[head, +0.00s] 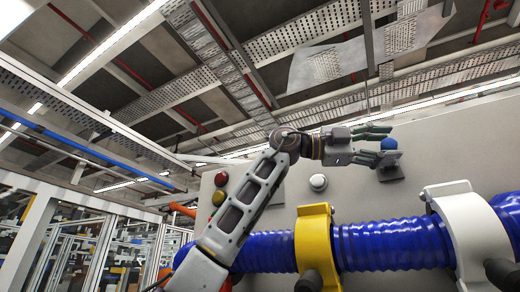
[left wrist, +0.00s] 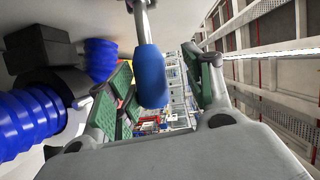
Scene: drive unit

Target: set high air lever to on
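The high air lever shows a blue knob (head: 389,143) above a dark grey mount (head: 390,170) on the grey panel. In the left wrist view the blue handle (left wrist: 151,78) hangs on a thin metal rod (left wrist: 141,22). My left gripper (head: 383,142) is open, with its green-padded fingers on either side of the knob. In the left wrist view the handle lies between the open fingers (left wrist: 165,68), with a gap visible on the right side. Contact on the left side cannot be told. My right gripper is not in view.
A thick blue hose (head: 390,243) runs below, held by a yellow clamp (head: 316,250) and a white clamp (head: 470,235). The grey panel (head: 340,205) carries a white button (head: 318,182), a red one (head: 221,179) and a yellow one (head: 218,198). Space above the panel is open.

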